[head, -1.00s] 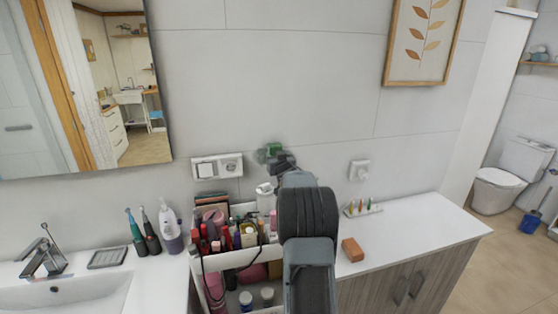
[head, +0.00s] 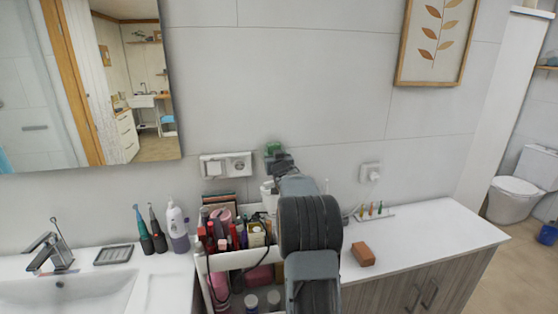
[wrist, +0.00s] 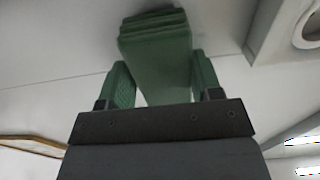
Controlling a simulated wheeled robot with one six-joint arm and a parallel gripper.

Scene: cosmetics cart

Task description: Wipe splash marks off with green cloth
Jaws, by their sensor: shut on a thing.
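My gripper (head: 277,160) is held up in front of the tiled wall, above the back of the cosmetics cart. It is shut on the green cloth (head: 272,148), a small folded bundle. In the wrist view the cloth (wrist: 155,45) sticks out beyond the fingers (wrist: 163,85), its layered end close to the pale wall. I cannot tell whether it touches the wall. No splash marks can be made out clearly; my arm hides part of the wall and cart.
The cosmetics cart (head: 203,265) is packed with bottles. A socket plate (head: 226,165) is on the wall left of my gripper; another socket (head: 370,172) is to the right. A reddish-brown block (head: 363,254) lies on the white counter (head: 430,225), mostly clear at right.

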